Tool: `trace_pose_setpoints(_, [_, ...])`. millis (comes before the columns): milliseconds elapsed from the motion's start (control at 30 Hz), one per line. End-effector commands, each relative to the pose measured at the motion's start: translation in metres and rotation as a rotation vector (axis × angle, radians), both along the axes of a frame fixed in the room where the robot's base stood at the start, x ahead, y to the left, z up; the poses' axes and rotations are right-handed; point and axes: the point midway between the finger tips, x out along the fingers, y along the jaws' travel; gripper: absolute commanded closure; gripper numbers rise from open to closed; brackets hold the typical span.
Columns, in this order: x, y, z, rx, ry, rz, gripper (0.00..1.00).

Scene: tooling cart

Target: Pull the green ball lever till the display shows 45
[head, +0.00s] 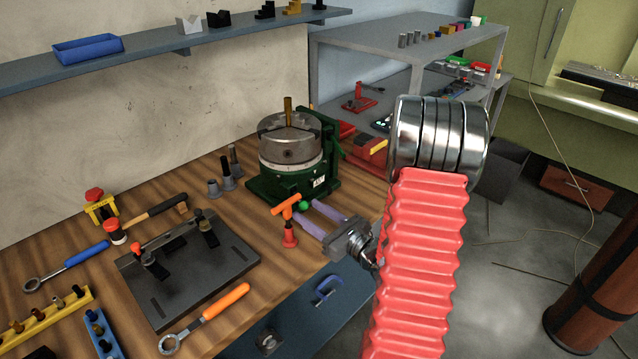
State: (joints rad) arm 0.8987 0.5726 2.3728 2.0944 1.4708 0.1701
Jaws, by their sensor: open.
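The green ball (303,206) of the lever shows at the front of the green-based machine (266,188), which carries a round metal chuck (290,146). A small white display (319,182) sits on the base's front; its digits are too small to read surely. My gripper (306,211) has two purple fingers, spread apart and pointing at the machine. The green ball appears at or between the fingertips; I cannot tell whether they touch it. Most of the lever's rod is hidden.
An orange T-handle tool on a red foot (290,236) stands close left of my fingers. A dark fixture plate (188,270), an orange-handled wrench (208,315) and a hammer (150,215) lie further left.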

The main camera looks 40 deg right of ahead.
Motion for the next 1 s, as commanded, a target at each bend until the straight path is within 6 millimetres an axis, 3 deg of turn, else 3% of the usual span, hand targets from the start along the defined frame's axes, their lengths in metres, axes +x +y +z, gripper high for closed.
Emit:
trace_pose_setpoints(600, [-0.041, -0.007, 0.0, -0.001, -0.001, -0.002, 0.55])
trace_pose_setpoints(1000, [-0.042, -0.006, 0.0, -0.001, -0.001, -0.001, 0.55])
